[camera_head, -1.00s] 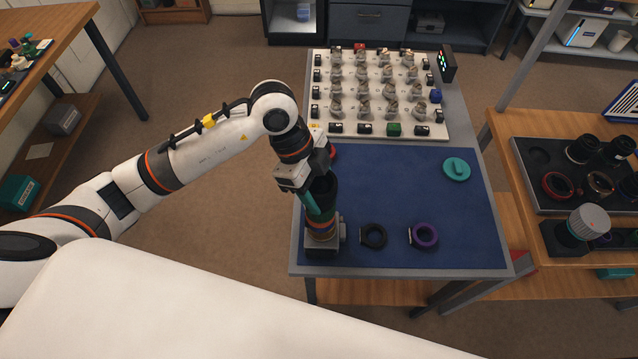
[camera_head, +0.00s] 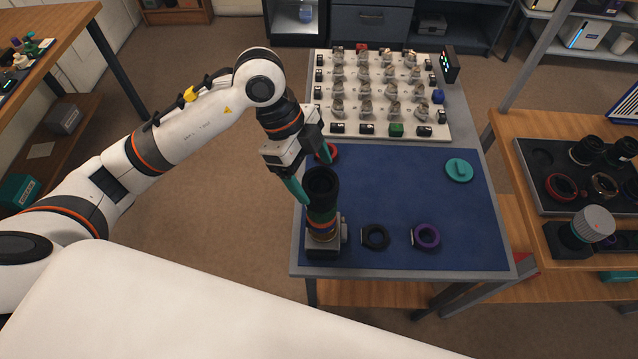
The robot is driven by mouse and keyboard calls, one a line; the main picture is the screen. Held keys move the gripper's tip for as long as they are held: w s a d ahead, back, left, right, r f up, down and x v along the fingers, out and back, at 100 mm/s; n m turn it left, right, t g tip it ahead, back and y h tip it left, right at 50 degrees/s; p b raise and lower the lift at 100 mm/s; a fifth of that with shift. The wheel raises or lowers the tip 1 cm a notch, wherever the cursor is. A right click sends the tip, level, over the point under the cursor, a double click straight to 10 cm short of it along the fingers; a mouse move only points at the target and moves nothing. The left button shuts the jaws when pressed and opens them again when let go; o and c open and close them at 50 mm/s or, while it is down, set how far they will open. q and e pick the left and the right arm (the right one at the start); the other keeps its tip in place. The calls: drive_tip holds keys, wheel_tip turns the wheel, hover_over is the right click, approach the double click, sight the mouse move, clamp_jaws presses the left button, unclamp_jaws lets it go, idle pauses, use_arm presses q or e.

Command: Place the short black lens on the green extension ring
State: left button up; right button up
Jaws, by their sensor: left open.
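The short black lens (camera_head: 321,185) stands upright on top of a stack at the left front of the blue mat. The green extension ring (camera_head: 321,217) sits directly under it, with orange and purple bands below, above a dark camera-like body (camera_head: 323,248). No gap shows between lens and green ring. My left gripper (camera_head: 310,178) is open just above and behind the lens, its teal fingers spread apart on either side of the lens's upper part, holding nothing. My right gripper is not in view.
On the blue mat (camera_head: 410,185) lie a black ring (camera_head: 375,237), a purple ring (camera_head: 425,236), a teal cap (camera_head: 459,169) and a red ring (camera_head: 327,152) near the gripper. A white board (camera_head: 350,130) with several small parts stands behind. The mat's middle is clear.

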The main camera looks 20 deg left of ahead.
use_arm(q)
drive_tip(key=v, duration=0.7)
drive_tip(key=shift+r+b, duration=0.2)
drive_tip(key=shift+b, duration=0.2)
